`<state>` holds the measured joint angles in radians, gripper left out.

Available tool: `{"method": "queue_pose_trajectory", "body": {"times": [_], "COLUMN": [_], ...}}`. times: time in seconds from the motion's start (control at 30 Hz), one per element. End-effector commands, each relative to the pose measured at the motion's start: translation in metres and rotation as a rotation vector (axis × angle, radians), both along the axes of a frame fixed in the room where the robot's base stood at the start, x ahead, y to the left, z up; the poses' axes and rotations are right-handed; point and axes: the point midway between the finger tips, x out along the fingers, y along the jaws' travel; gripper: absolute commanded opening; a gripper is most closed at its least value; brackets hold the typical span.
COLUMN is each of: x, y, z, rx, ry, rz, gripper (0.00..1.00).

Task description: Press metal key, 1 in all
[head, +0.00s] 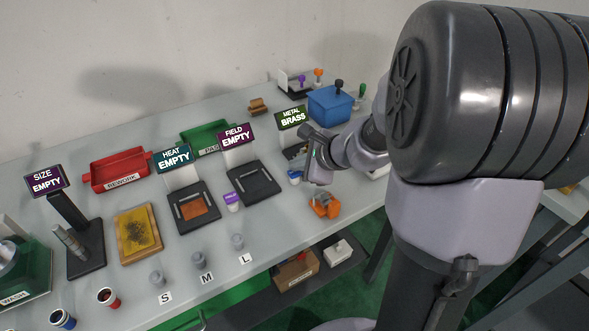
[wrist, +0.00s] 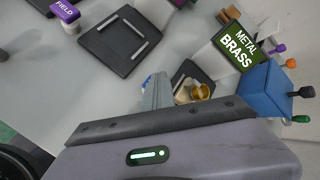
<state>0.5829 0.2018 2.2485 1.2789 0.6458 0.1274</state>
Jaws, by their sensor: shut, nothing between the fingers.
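The metal sign (head: 292,117) reads "METAL BRASS"; it also shows in the wrist view (wrist: 238,48). Its dark station pad (wrist: 184,73) carries a brass-coloured round piece (wrist: 202,91), partly hidden by my gripper. A small blue-and-white key (head: 295,176) stands at the near side of this station; its label cannot be read. In the wrist view only a bit of blue (wrist: 147,82) shows beside my fingers. My gripper (wrist: 158,88) is shut and empty, close to this key. Whether it touches the key cannot be told.
The purple field key (head: 232,201) stands left, beside the field pad (head: 254,183). An orange object (head: 324,204) lies near the front edge. A blue bin (head: 330,105) with several coloured-handled things around it stands behind. A red tray (head: 118,170) is farther left.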

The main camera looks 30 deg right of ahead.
Motion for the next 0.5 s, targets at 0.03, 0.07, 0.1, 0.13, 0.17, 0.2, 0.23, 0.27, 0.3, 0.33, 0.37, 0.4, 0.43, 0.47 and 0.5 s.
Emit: {"method": "queue_pose_trajectory", "body": {"times": [0.03,0.07,0.1,0.13,0.17,0.2,0.23,0.27,0.3,0.33,0.37,0.4,0.43,0.47,0.5], "x": [0.000,0.000,0.000,0.000,0.000,0.000,0.000,0.000,0.000,0.000,0.000,0.000,0.000,0.000,0.000], "y": [0.000,0.000,0.000,0.000,0.000,0.000,0.000,0.000,0.000,0.000,0.000,0.000,0.000,0.000,0.000], "z": [0.000,0.001,0.002,0.004,0.005,0.008,0.010,0.012,0.015,0.016,0.018,0.020,0.020,0.020,0.020], "rx": [0.000,0.000,0.000,0.000,0.000,0.000,0.000,0.000,-0.001,0.000,0.000,0.000,0.000,0.000,0.000], "ry": [0.001,0.001,0.001,0.001,0.001,0.000,0.000,0.000,0.000,0.001,0.001,0.001,0.001,0.001,0.001], "rz": [0.001,0.001,0.001,0.001,0.001,0.000,0.000,0.000,0.001,0.001,0.001,0.001,0.001,0.001,0.001], "gripper": [0.00,0.00,0.00,0.00,0.00,0.00,0.00,0.00,0.00,0.00,0.00,0.00,0.00,0.00,0.00]}}
